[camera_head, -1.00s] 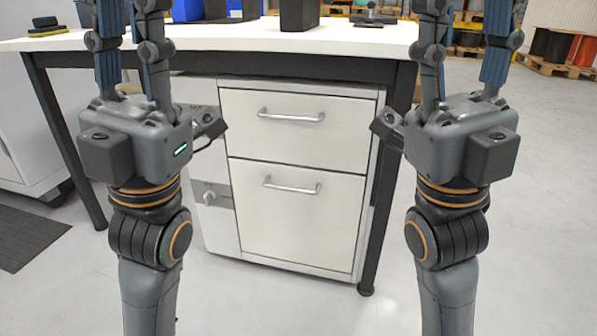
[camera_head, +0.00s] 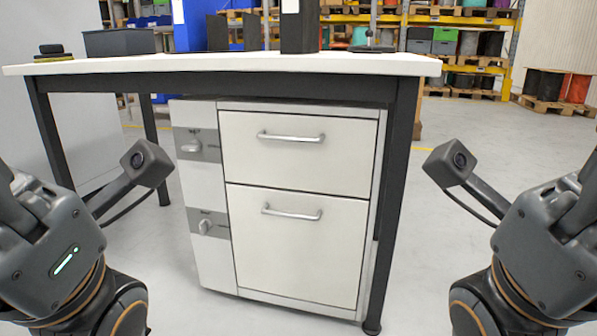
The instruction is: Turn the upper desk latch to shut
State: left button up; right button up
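The small lettering on both plates is unreadable, so I cannot tell which setting each knob points to. My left gripper (camera_head: 50,250) is at the lower left, apart from the cabinet. My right gripper (camera_head: 545,240) is at the lower right, also apart from it. Only their bodies and wrist cameras show clearly; their fingertips are out of frame.
The cabinet's upper drawer (camera_head: 297,158) and lower drawer (camera_head: 295,245) are closed, with bar handles. The white desktop (camera_head: 240,65) overhangs them, and dark desk legs (camera_head: 397,190) stand at either side. Floor space in front is clear. Reels on pallets (camera_head: 560,90) stand far back right.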

aim_at(195, 146)
jog(key=j+z, duration=0.5)
jog(key=j, duration=0.8)
jog(key=j+z, duration=0.25)
jog(key=j, duration=0.4)
jog(key=k+j+z, duration=0.1)
jog(key=j+z, duration=0.15)
jog(key=j, duration=0.4)
